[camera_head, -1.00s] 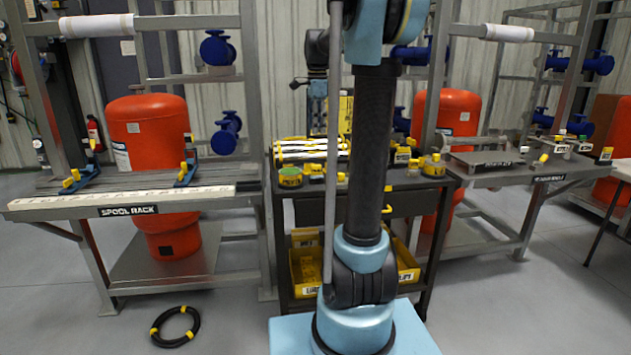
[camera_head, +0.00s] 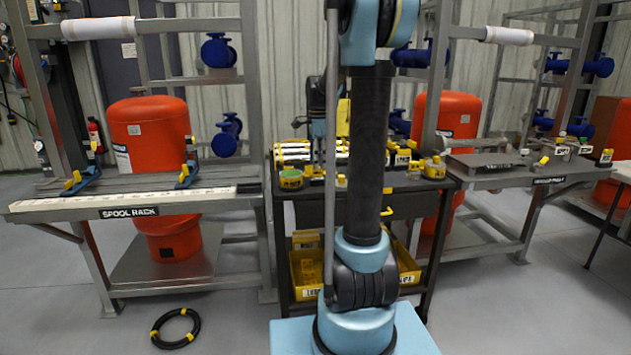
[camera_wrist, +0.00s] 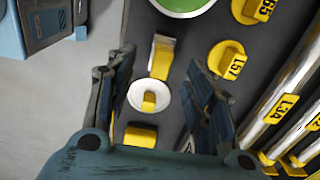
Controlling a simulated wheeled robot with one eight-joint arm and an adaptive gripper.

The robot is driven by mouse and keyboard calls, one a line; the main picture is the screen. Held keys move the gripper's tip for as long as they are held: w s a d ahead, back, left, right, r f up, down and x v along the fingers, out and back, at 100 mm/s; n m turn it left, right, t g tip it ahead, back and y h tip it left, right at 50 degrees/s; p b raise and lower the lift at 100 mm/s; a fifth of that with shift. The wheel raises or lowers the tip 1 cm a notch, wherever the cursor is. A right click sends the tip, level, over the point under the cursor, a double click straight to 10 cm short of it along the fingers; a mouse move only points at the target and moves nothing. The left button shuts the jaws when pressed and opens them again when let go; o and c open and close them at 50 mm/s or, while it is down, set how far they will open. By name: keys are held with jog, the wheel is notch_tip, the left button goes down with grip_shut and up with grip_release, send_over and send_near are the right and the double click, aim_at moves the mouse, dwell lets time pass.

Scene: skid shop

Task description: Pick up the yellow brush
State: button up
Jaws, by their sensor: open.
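A yellow piece with a pale end, which looks like the yellow brush (camera_wrist: 161,60), lies on the dark cart top in the wrist view. I cannot be sure that it is the brush. My gripper (camera_wrist: 161,68) is open, its fingers on either side of that piece in the picture. A round white piece with a yellow top (camera_wrist: 148,97) and a yellow block (camera_wrist: 140,135) also show between the fingers. Nothing is seen held. In the head view my gripper (camera_head: 318,158) is low over the cart, partly behind my own arm, and I cannot pick out the brush there.
Yellow-tagged pieces (camera_wrist: 226,58), a green-topped tin (camera_head: 291,178) and silver tubes (camera_wrist: 280,100) crowd the cart top (camera_head: 400,183). A spool rack (camera_head: 130,210) stands left and another bench (camera_head: 520,178) right. A black hose ring (camera_head: 175,328) lies on the floor.

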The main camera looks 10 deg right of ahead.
aim_at(317, 176)
jog(key=shift+w+a+f, duration=0.1)
jog(key=shift+a+f, duration=0.05)
jog(key=shift+f, duration=2.45)
grip_shut()
